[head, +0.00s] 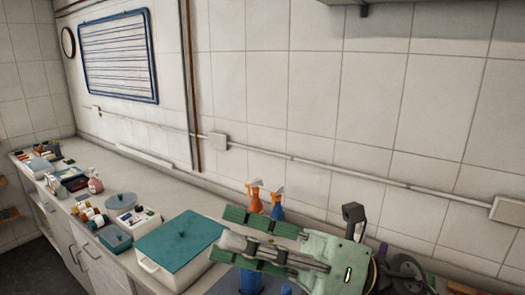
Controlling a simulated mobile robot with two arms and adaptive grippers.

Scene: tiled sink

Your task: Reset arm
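My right gripper (226,234) is at the lower middle of the head view, pointing left. Its two green-padded fingers are spread apart, and I see nothing held between them. It hovers in front of the counter, just right of a white box with a teal lid (180,238). An orange spray bottle (255,196) and a blue spray bottle (277,207) show behind its upper finger, their lower parts hidden. My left gripper is not in view.
The counter (175,200) runs along the tiled wall. A pipe (300,160) crosses the wall. Blue items show below the gripper.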

